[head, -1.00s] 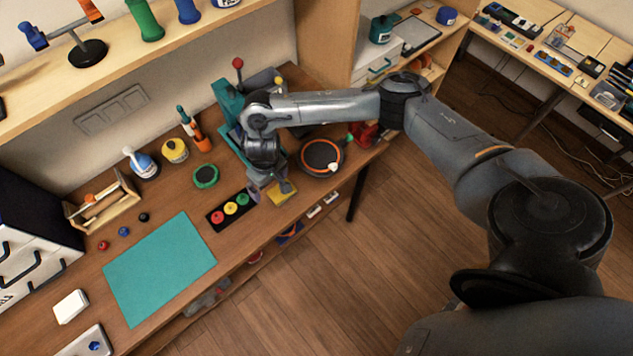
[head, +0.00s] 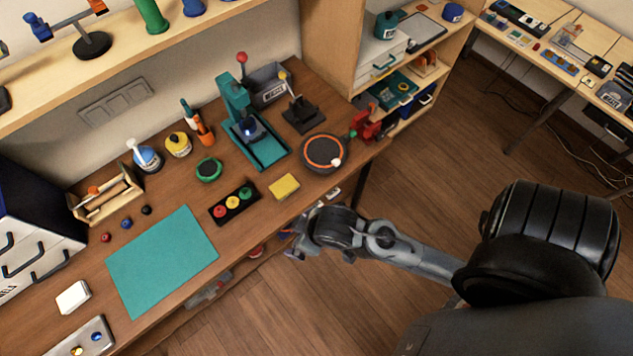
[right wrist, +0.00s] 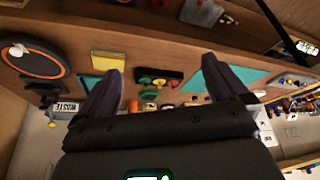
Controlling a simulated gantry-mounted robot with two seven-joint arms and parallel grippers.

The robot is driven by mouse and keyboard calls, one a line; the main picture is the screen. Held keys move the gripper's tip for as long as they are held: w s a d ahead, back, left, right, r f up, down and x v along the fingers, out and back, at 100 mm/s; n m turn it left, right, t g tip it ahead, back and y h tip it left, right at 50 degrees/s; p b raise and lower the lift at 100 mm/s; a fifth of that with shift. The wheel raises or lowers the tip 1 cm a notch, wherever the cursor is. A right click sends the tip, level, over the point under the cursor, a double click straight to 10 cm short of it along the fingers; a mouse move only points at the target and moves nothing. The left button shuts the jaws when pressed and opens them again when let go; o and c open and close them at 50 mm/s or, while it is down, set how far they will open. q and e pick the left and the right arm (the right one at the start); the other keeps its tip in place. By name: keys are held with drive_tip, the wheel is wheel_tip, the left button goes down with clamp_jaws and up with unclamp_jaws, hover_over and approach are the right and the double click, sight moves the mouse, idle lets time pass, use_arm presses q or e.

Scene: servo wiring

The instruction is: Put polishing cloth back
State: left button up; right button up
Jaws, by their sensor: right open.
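A yellow square pad, which looks like the polishing cloth (head: 284,187), lies flat on the wooden bench near its front edge. It sits between the button strip and the round orange-rimmed plate. It also shows in the right wrist view (right wrist: 108,61), above the left finger. My right gripper (head: 296,238) is in front of the bench edge, apart from the cloth. In the right wrist view its two fingers (right wrist: 163,88) are spread with nothing held between them. My left gripper is not in view.
The black strip with red, yellow and green buttons (head: 234,204) lies left of the cloth. The round plate (head: 324,153) is to its right. A teal press (head: 252,135) stands behind. A teal mat (head: 162,262) covers the bench further left. Open floor lies in front.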

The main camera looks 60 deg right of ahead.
drive_tip(key=shift+g+h, duration=0.3)
drive_tip(key=shift+g, duration=0.4)
drive_tip(key=s+d, duration=0.1)
drive_tip(key=s, duration=0.1)
drive_tip(key=s+d, duration=0.2)
drive_tip(key=shift+s+d+f, duration=0.2)
drive_tip(key=shift+s+d, duration=0.1)
wheel_tip(320, 180, up, 16)
drive_tip(key=p, duration=1.6)
